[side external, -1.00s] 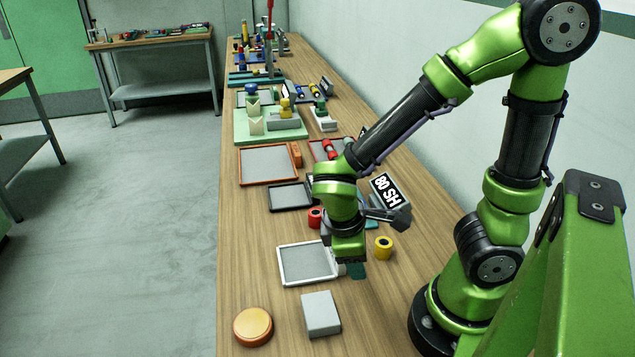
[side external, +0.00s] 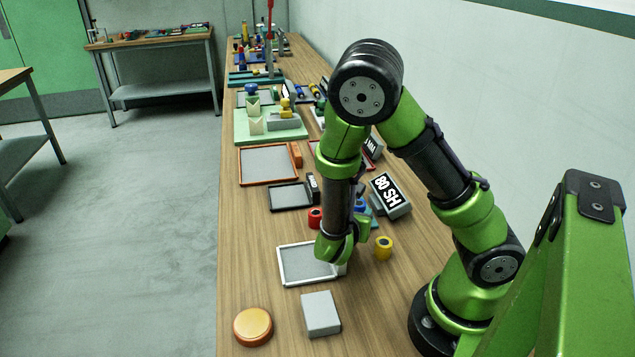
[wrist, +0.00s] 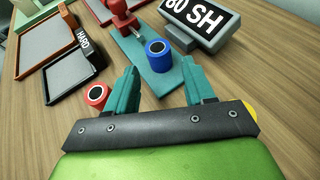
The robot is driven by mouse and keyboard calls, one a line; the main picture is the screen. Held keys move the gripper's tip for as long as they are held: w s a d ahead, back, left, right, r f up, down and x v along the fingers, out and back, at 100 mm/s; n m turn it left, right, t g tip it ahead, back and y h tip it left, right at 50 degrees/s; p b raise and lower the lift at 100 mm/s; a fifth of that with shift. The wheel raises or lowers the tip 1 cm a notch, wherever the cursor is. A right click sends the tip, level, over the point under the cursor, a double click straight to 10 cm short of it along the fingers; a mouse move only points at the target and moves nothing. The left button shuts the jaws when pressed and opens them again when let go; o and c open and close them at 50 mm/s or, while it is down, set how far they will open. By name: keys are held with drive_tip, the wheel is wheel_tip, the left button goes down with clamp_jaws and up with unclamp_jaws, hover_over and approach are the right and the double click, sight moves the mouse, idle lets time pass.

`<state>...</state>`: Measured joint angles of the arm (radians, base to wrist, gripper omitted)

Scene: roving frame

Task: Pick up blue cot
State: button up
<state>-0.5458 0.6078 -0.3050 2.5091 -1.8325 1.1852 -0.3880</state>
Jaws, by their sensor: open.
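The blue cot, a short blue cylinder (wrist: 158,57) with a black ringed top, stands upright at the near end of a teal base (wrist: 148,72) in the wrist view. In the side external view only a bit of blue (side external: 360,206) shows behind my arm. My gripper (wrist: 160,68) has its two teal fingers spread wide, with nothing held. The blue cylinder appears between and just beyond the fingertips. Whether they touch it I cannot tell, but gaps show on both sides. In the side external view my arm hides the fingers.
A red cylinder (wrist: 96,95) stands just left of the left finger. A yellow cylinder (side external: 383,247) stands to the right. A sign reading "80 SH" (wrist: 203,20) is close beyond the blue cylinder. A red-handled part (wrist: 121,18) rises from the teal base. Trays (side external: 267,164) lie left.

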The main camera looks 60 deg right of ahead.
sight(360, 203)
drive_tip(key=x, duration=0.9)
drive_tip(key=shift+w+a, duration=0.1)
drive_tip(key=shift+c, duration=0.4)
drive_tip(key=c, duration=0.7)
drive_tip(key=shift+c, duration=0.2)
